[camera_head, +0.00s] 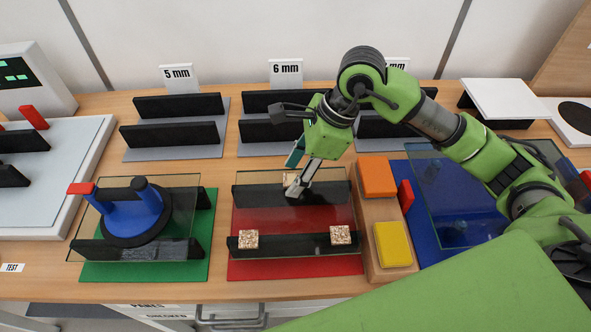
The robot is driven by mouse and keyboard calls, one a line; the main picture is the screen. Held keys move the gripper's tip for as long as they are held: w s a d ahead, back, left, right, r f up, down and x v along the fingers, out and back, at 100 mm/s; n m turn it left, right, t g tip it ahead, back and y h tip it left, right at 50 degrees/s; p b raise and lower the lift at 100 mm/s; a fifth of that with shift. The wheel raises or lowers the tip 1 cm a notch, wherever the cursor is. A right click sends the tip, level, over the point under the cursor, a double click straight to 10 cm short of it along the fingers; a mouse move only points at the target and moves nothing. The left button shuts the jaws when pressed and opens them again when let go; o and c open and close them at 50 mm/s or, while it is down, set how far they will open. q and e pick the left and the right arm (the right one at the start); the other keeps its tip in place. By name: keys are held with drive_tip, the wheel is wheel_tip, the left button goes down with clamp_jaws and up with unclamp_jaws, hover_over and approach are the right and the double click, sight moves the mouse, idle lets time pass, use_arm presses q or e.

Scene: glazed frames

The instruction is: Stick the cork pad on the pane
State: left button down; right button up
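A clear glass pane (292,215) lies over two black bars on the red mat (295,267) in the middle of the table. One speckled cork pad (248,239) is at its front left corner and another cork pad (340,234) is near its front right corner. A third cork pad (289,179) shows at the back edge, partly hidden by my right gripper (294,181). The gripper points down there, with a finger tip close to this pad. I cannot tell whether it grips the pad or whether the pad touches the pane. My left gripper is out of view.
Right of the red mat, a wooden block holds an orange pad (377,177) and a yellow pad (393,244). A pane with a blue suction cup (132,213) stands on the green mat at left. Black racks labelled 5 mm (178,73) and 6 mm (286,70) stand behind.

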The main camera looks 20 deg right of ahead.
drive_tip(key=shift+d+r, duration=0.2)
drive_tip(key=shift+r, duration=0.2)
drive_tip(key=v, duration=1.1)
drive_tip(key=shift+s, duration=0.15)
